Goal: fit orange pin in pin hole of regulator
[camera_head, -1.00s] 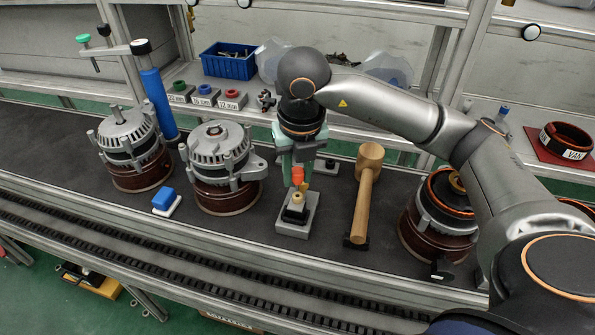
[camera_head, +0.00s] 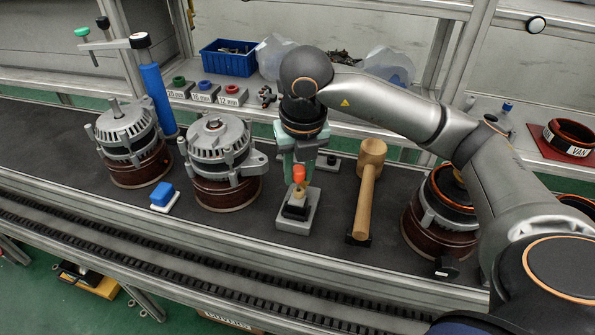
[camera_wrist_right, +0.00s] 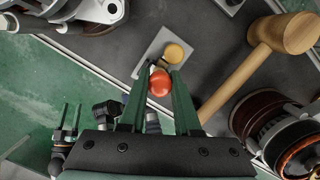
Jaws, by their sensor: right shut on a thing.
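My right gripper (camera_head: 297,177) is shut on the orange pin (camera_head: 299,173) and holds it above the regulator. The pin's round orange head also shows in the right wrist view (camera_wrist_right: 160,84), between the two green fingers. The regulator (camera_head: 295,210) is a small black part with a brass-coloured piece on top, on a grey block (camera_head: 295,225). The brass-coloured top (camera_wrist_right: 175,53) lies just beyond the pin in the wrist view. The pin's lower end and the pin hole are hidden, so I cannot tell whether they touch.
A wooden mallet (camera_head: 367,190) stands just right of the block. An alternator (camera_head: 218,165) and a blue-topped block (camera_head: 162,195) are to the left. Another alternator body (camera_head: 437,225) is to the right. Bins and labelled blocks sit on the shelf behind.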

